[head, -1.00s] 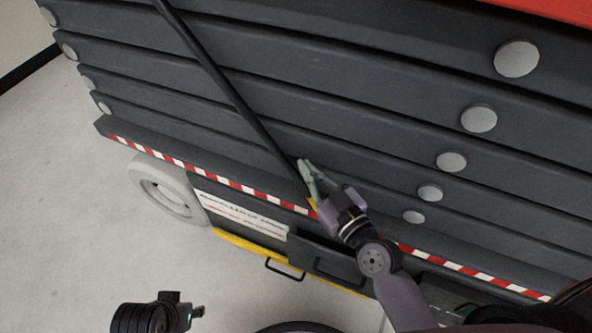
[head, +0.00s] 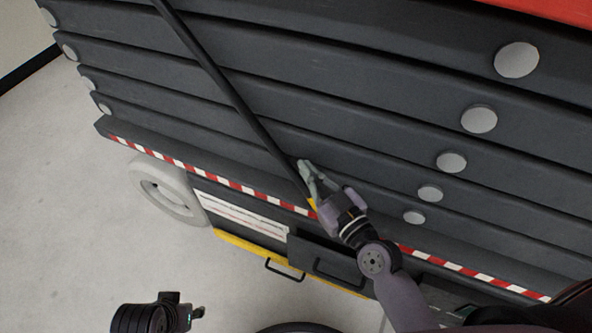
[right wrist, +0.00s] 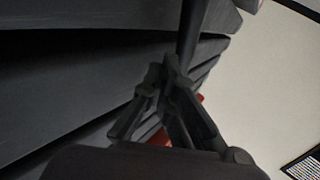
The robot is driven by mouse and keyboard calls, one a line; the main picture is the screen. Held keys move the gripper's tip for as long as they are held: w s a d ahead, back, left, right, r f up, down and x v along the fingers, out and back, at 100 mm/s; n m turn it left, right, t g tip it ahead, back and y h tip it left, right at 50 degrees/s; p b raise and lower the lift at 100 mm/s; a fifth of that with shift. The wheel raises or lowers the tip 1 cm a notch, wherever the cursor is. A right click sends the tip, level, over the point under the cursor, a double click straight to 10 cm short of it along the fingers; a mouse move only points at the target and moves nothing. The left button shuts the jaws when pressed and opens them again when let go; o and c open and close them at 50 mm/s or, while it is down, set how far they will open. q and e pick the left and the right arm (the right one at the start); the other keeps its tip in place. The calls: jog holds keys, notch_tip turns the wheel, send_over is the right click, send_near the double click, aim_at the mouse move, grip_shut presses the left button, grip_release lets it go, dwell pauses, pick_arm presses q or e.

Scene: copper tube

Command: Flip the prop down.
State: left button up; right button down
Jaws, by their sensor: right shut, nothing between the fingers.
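The prop (head: 225,88) is a long dark rod. It runs diagonally across the stacked dark beams of the lift, from the top left down to a yellow piece (head: 312,203) at the red-and-white striped rail. My right gripper (head: 304,168) is shut and empty beside the prop's lower end; whether it touches the prop I cannot tell. In the right wrist view, the fingertips (right wrist: 168,68) meet close to a dark upright bar (right wrist: 188,35), which looks like the prop. My left gripper (head: 197,312) shows only partly at the bottom left, away from the lift; its fingers are too small to read.
The lift's striped rail (head: 240,187) juts out below the beams. A white wheel (head: 163,193), black handles (head: 284,270) and a yellow edge (head: 250,243) lie lower down. Bare pale floor (head: 60,220) is free on the left.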

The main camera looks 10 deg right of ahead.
aim_at(293, 173)
jog(key=shift+w+a, duration=0.1)
pick_arm(q)
jog(key=shift+f, duration=0.2)
pick_arm(e)
jog(key=shift+w+a+f, duration=0.15)
jog(key=shift+a+f, duration=0.05)
jog(key=shift+f, duration=0.05)
dwell(0.4)
pick_arm(q)
jog(key=shift+r, duration=0.5)
pick_arm(e)
jog(key=shift+w+a+f, duration=0.2)
jog(key=shift+a+f, duration=0.05)
jog(key=shift+a, duration=0.05)
jog(key=shift+w+a+f, duration=0.1)
jog(key=shift+a+f, duration=0.05)
pick_arm(q)
jog(key=shift+r, duration=0.35)
pick_arm(e)
jog(key=shift+w+a+f, duration=0.15)
pick_arm(q)
jog(key=shift+s+a, duration=0.1)
jog(key=shift+s, duration=0.1)
pick_arm(e)
jog(key=shift+w+a+f, duration=0.1)
jog(key=shift+a+f, duration=0.05)
jog(key=shift+a, duration=0.05)
